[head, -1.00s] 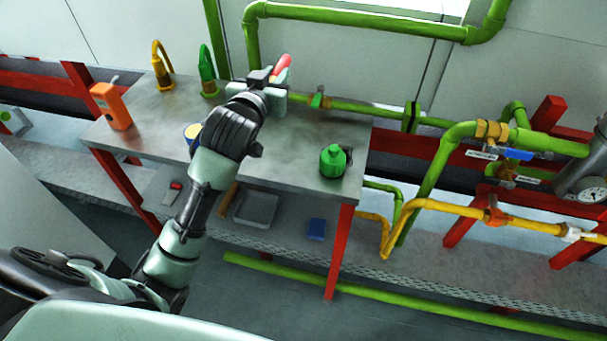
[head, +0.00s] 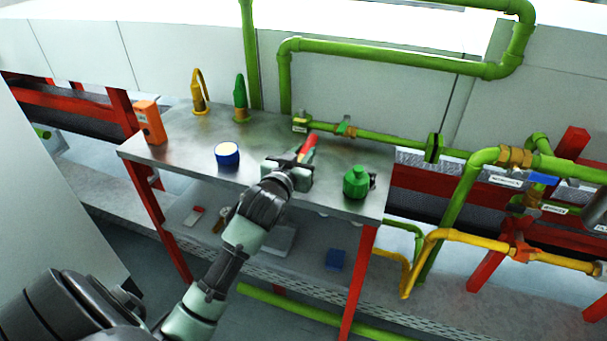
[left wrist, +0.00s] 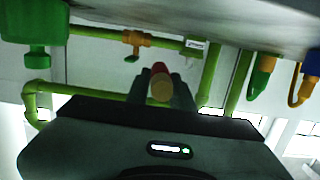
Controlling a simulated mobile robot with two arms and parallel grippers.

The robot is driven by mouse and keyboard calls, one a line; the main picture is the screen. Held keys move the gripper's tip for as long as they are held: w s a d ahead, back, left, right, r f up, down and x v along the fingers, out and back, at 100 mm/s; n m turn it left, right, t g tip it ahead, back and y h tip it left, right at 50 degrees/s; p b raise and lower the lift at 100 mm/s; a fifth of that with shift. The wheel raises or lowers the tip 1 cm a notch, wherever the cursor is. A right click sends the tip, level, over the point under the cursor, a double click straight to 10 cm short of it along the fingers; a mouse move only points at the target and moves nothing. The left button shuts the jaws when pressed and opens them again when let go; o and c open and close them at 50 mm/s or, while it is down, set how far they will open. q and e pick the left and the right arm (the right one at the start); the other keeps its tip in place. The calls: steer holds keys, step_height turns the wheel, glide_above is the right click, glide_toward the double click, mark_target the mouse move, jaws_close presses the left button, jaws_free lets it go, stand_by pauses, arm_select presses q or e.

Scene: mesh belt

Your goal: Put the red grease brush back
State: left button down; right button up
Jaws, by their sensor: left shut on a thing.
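The red grease brush (head: 308,147) is held in my left gripper (head: 297,161), its red part pointing up and away from me. The gripper is over the right half of the steel table (head: 325,172), between the blue tin and the green can; its height above the top is hard to judge. In the left wrist view the brush (left wrist: 160,70) shows end-on, red with a tan round end, between the two dark fingers (left wrist: 162,90) of my left gripper. My right gripper is not in view.
A blue tin (head: 228,158) with a cream top, a green can (head: 356,184), an orange box (head: 149,122), and yellow (head: 199,92) and green (head: 240,98) spouted bottles stand on the table. Green pipes (head: 405,148) run behind it. A lower shelf holds a blue block (head: 335,260).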

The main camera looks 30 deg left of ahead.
arm_select(q)
steer(key=shift+f, duration=3)
steer(key=shift+f+b, duration=0.1)
steer(key=shift+b, duration=0.2)
steer(key=c, duration=1.2)
jaws_free()
steer(key=shift+c, duration=0.2)
steer(key=v, duration=1.2)
